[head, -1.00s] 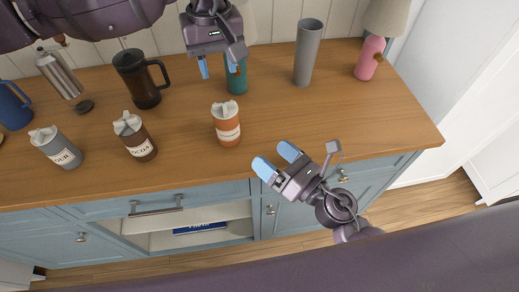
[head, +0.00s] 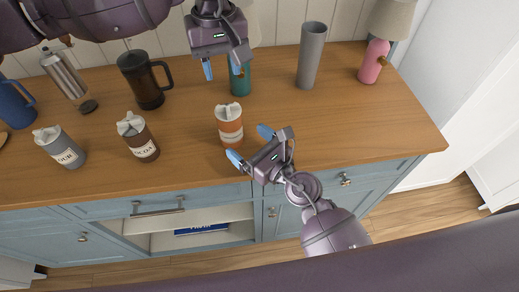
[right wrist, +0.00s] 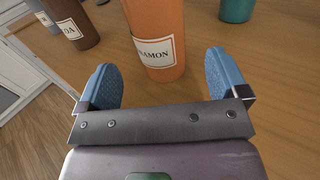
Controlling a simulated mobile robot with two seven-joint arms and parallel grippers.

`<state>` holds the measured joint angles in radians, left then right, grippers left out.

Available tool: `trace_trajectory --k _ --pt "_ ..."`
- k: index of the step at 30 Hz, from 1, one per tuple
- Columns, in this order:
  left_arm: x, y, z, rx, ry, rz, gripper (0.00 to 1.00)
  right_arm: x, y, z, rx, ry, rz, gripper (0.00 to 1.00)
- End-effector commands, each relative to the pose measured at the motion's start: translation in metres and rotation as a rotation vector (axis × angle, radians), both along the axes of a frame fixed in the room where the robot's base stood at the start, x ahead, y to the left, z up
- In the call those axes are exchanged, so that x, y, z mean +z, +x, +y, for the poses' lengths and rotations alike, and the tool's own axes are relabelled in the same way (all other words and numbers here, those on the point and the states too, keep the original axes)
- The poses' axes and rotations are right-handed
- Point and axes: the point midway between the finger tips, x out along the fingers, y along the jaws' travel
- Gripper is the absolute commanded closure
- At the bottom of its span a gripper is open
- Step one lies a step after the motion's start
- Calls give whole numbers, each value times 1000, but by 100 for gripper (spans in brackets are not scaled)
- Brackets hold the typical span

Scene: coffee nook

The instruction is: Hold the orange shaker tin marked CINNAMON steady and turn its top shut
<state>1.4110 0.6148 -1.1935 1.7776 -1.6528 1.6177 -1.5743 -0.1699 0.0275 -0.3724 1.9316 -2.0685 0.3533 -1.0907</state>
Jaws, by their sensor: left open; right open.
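The orange shaker tin (head: 229,130) stands upright on the wooden counter, with a white top and a pale label. In the right wrist view the tin (right wrist: 158,25) shows part of its label, reading "NAMON"; its top is out of that view. My right gripper (head: 250,146) is open at the tin's front side, its blue fingertips pointing at the tin's lower part. In the wrist view the tin stands ahead of the gap between the fingers, not clearly between them. My left gripper (head: 222,71) is open, pointing down above and behind the tin.
A brown COCOA tin (head: 138,138) and a grey tin (head: 60,147) stand to the left. The counter right of the tin is clear.

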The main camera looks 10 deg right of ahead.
Motion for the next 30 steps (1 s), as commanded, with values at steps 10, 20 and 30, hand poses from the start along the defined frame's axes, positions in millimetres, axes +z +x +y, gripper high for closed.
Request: trace_trajectory --k 10,20,30 --pt "0 0 0 0 0 0 57 0 42 30 0 1 0 8" --pt "0 0 0 0 0 0 57 0 55 40 0 1 1 8" --pt "0 0 0 0 0 0 57 0 55 40 0 1 1 26"
